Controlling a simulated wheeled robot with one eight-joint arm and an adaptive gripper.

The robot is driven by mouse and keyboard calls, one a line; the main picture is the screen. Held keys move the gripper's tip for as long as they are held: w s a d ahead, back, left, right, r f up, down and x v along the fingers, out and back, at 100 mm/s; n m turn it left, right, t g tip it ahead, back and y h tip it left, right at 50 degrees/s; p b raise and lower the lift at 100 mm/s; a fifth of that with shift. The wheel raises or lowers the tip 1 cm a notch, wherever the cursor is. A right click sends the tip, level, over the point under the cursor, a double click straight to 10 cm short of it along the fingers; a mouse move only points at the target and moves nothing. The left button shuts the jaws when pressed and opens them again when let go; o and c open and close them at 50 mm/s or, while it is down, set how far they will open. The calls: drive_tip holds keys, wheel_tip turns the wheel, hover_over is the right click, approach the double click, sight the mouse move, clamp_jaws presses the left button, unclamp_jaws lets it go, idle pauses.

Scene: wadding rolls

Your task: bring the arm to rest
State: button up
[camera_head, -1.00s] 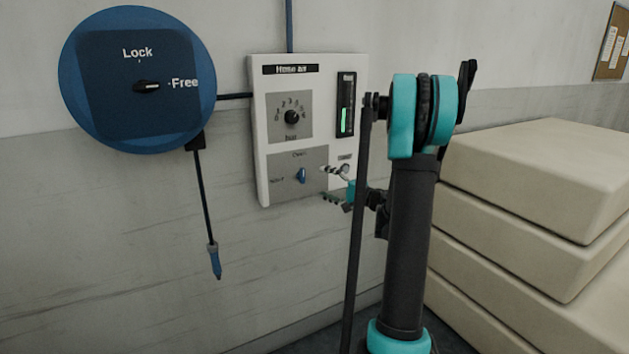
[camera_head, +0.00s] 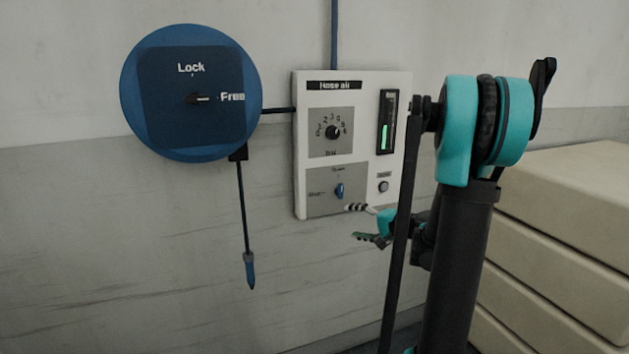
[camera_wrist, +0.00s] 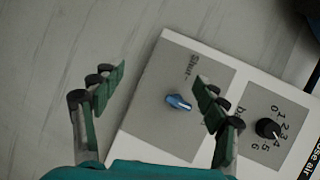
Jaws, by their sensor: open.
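My gripper (camera_head: 362,223) is open and empty. In the head view it is by the lower edge of the white "Hose air" panel (camera_head: 366,92), partly hidden behind my own arm. In the wrist view its two green fingers (camera_wrist: 160,82) are spread apart, with the panel (camera_wrist: 145,120) beyond and between them. The blue knob (camera_head: 339,190) on the panel's lower plate also shows in the wrist view (camera_wrist: 178,102), apart from the fingers. The round push button (camera_head: 384,186) is uncovered to the right of the knob.
A blue round reel (camera_head: 190,140) marked Lock and Free hangs on the wall, left of the panel. A hose with a blue nozzle (camera_head: 249,270) dangles below it. Cream wadding slabs (camera_head: 560,200) are stacked at the right. Bare wall lies below the panel.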

drive_tip(key=s+a+f+n+g+h, duration=0.2)
drive_tip(key=s+a+f+g, duration=0.15)
drive_tip(key=s, duration=0.35)
drive_tip(key=s+d+f+n+g+h, duration=0.1)
drive_tip(key=s+f+n+h, duration=0.1)
drive_tip(key=s, duration=0.5)
drive_tip(key=s+d+f+n+h, duration=0.1)
drive_tip(key=s+d+f+h, duration=0.1)
drive_tip(key=s, duration=0.5)
drive_tip(key=s+d+f+n+g+h, duration=0.1)
drive_tip(key=s+f+n+h, duration=0.1)
drive_tip(key=s+f+h, duration=0.2)
drive_tip(key=s+f, duration=0.2)
drive_tip(key=s, duration=0.1)
drive_tip(key=shift+d+n+g, duration=0.3)
drive_tip(key=shift+d+g, duration=0.05)
drive_tip(key=shift+d, duration=0.05)
